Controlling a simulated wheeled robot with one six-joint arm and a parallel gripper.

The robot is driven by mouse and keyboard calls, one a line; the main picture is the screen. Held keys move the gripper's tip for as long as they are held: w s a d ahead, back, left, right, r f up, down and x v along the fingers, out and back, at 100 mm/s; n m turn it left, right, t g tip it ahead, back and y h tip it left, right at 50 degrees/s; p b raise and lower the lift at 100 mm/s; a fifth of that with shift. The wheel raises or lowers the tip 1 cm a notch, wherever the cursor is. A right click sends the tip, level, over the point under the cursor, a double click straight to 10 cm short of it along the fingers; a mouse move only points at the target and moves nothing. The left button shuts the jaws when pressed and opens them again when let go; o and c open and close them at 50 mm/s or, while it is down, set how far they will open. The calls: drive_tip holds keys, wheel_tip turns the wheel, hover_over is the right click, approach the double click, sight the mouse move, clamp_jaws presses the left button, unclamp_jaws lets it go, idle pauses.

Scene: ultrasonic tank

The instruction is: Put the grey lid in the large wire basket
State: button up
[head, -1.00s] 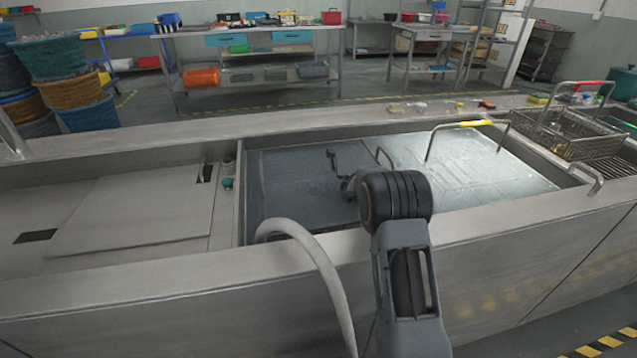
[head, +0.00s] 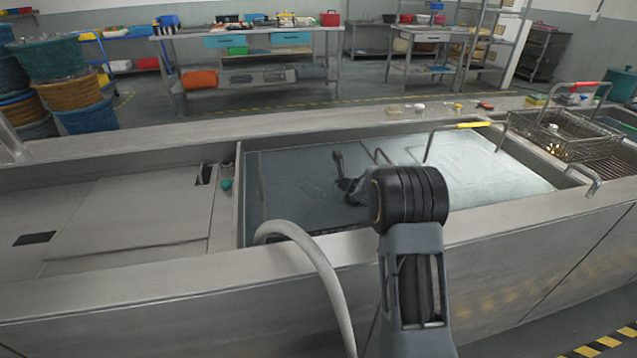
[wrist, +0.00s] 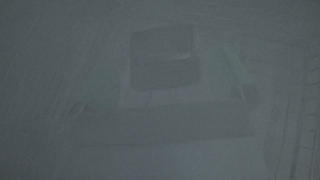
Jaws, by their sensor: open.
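I cannot make out the grey lid for certain in either view. The wrist view is dim and hazy, with a faint box-like shape (wrist: 165,55) and a broad flat band below it that I cannot identify. A wire basket (head: 567,135) with a red-topped handle stands at the right end of the tank. Another handle with a yellow grip (head: 473,125) rises from the tank; what it belongs to is unclear below the surface. My gripper (head: 345,180) is open, low over or in the left-middle of the tank, partly hidden behind my wrist.
The tank (head: 480,210) has a raised metal rim all round. A grey hose (head: 315,265) curves over its front edge. A flat metal cover (head: 130,215) lies to the left. Several small items (head: 420,107) lie on the back ledge.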

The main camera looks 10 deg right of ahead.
drive_tip(key=shift+v, duration=1.75)
